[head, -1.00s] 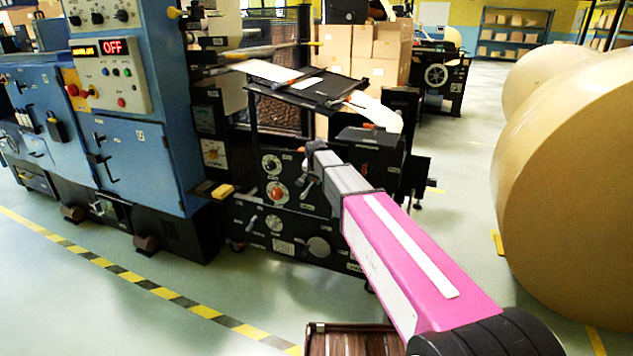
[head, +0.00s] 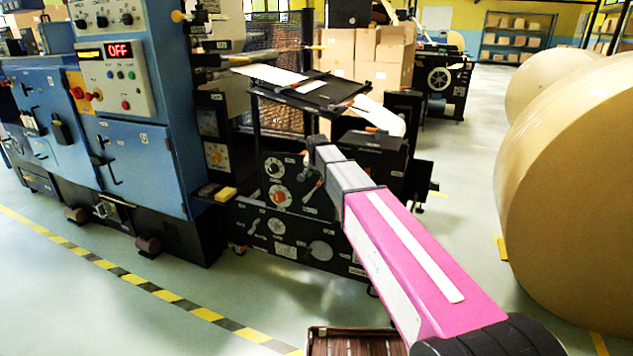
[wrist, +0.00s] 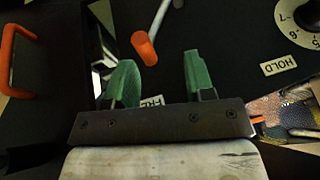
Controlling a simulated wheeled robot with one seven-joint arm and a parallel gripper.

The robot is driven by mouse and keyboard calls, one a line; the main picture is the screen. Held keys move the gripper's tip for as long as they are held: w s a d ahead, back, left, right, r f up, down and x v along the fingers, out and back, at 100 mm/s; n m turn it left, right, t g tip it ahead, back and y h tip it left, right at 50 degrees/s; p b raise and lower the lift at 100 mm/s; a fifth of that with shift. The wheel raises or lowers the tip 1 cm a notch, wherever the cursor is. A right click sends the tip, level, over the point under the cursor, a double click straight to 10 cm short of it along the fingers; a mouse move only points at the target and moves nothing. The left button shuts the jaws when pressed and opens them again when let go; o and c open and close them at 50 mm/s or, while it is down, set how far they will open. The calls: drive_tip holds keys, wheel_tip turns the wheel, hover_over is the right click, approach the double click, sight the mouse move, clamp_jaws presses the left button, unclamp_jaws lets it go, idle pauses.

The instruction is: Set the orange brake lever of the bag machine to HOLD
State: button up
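The brake lever shows in the wrist view as a pale metal rod with an orange grip (wrist: 145,48) at its end. The grip lies just beyond my fingertips, nearer the left finger. My gripper (wrist: 160,73) has two green fingers spread apart, with nothing held between them. An upside-down HOLD label (wrist: 278,66) is on the black panel to the right of the lever. Another label (wrist: 152,100), partly hidden by my gripper, shows between the fingers; the grip's end points roughly towards it.
A numbered dial (wrist: 302,20) is at the wrist view's upper right, and an orange handle (wrist: 8,45) at the left. In the head view, a blue cabinet (head: 130,165) stands left of the black machine and large kraft rolls (head: 570,190) stand at right.

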drive_tip(key=v, duration=0.6)
drive_tip(key=shift+s+r, duration=0.1)
drive_tip(key=shift+r, duration=0.05)
